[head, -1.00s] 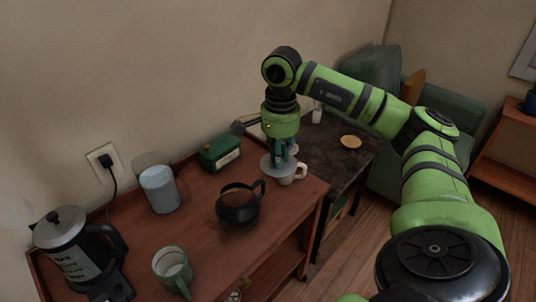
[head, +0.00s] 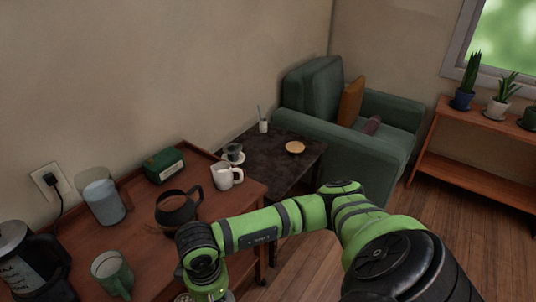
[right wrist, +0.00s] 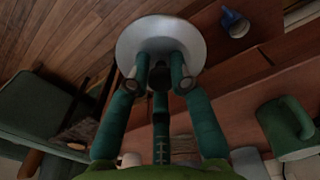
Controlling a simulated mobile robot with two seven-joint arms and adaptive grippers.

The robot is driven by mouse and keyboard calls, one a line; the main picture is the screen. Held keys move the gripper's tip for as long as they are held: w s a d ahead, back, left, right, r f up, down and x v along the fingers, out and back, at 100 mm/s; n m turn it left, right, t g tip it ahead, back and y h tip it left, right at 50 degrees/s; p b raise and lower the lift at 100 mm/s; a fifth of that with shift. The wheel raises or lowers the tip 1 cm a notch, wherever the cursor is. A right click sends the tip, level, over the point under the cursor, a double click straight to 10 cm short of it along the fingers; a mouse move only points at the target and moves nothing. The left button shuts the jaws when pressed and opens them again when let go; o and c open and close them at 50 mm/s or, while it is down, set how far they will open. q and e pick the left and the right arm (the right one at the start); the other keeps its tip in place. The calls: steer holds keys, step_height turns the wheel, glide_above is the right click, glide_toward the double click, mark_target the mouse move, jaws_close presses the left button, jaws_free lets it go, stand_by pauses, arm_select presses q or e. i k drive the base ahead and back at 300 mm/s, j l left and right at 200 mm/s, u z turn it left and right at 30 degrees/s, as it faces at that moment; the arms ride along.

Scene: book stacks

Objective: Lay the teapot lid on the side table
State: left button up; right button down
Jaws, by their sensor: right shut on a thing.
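The teapot lid (right wrist: 135,38) is a pale grey disc with a dark knob. My right gripper (right wrist: 158,76) is shut on it in the right wrist view. In the head view this gripper is mostly cut off at the bottom edge, in front of the tea cabinet. The dark round teapot (head: 178,212) stands open on the cabinet, left of the white mug. The side table (head: 272,178) has a dark, worn top and stands beyond the cabinet's right end, well away from the gripper. My left gripper is not in view.
The cabinet top (head: 137,222) also holds a white mug (head: 226,178), green box (head: 164,165), glass jar (head: 104,203), green mug (head: 112,275) and kettle (head: 30,265). The side table carries a small dish (head: 295,147), a white pot (head: 263,127) and a saucer item (head: 233,155). A green armchair (head: 350,120) stands behind.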

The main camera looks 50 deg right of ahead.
mark_target(278, 163)
steer(key=i+l, duration=0.1)
steer(key=l, duration=0.3)
steer(key=i+l, duration=0.1)
steer(key=l, duration=0.35)
steer(key=i+l, duration=0.15)
steer(key=l, duration=0.25)
steer(key=i+l, duration=0.1)
steer(key=l, duration=0.3)
steer(key=i+l+z, duration=0.1)
steer(key=l, duration=0.3)
steer(key=i+l, duration=0.1)
steer(key=l, duration=0.35)
steer(key=i+l, duration=0.15)
steer(key=l, duration=0.25)
